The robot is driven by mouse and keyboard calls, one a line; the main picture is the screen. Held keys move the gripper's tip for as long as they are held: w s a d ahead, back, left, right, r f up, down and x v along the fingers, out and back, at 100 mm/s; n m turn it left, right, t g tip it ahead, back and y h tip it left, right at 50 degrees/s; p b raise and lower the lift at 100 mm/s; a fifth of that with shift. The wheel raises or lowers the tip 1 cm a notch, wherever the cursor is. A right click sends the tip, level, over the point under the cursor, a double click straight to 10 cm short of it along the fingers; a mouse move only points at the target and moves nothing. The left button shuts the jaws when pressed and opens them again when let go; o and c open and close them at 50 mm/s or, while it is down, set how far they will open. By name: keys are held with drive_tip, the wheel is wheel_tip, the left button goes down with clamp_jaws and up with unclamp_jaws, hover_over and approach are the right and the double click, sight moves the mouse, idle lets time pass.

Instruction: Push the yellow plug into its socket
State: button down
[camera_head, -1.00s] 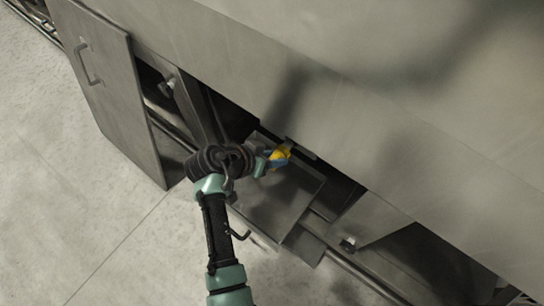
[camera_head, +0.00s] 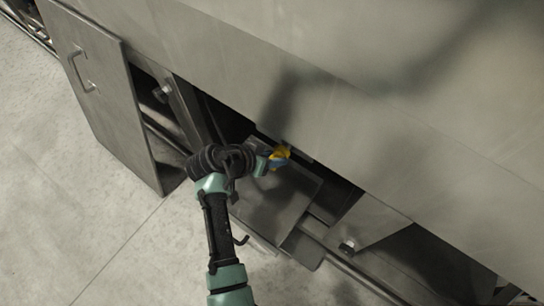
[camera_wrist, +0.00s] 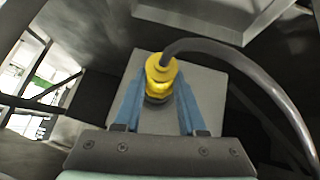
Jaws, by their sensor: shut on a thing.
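The yellow plug (camera_wrist: 161,72) is between the blue fingers of my gripper (camera_wrist: 158,100) in the wrist view, with a dark ring at its near end and a thick grey cable leaving its far end. In the head view the plug (camera_head: 282,151) shows as a small yellow spot at the end of my arm, under the edge of the machine's large panel, and my gripper (camera_head: 276,160) is shut on it. A light grey plate or box face (camera_wrist: 206,106) lies behind the plug and fingers in the wrist view. I cannot make out the socket.
The cable (camera_wrist: 262,80) arcs to the right in the wrist view. The large metal panel (camera_head: 330,110) overhangs the gripper. A flat panel with a handle (camera_head: 105,100) stands at the left, and a metal plate (camera_head: 275,200) lies below the gripper. The floor at left is clear.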

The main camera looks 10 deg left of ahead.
drive_tip(key=shift+w+d, duration=0.15)
drive_tip(key=shift+w, duration=0.3)
idle(0.5)
drive_tip(key=shift+c, duration=2)
unclamp_jaws()
drive_tip(key=s+a+p, duration=0.4)
drive_tip(key=s, duration=0.6)
drive_tip(key=shift+s, duration=0.15)
drive_tip(key=shift+a, duration=0.15)
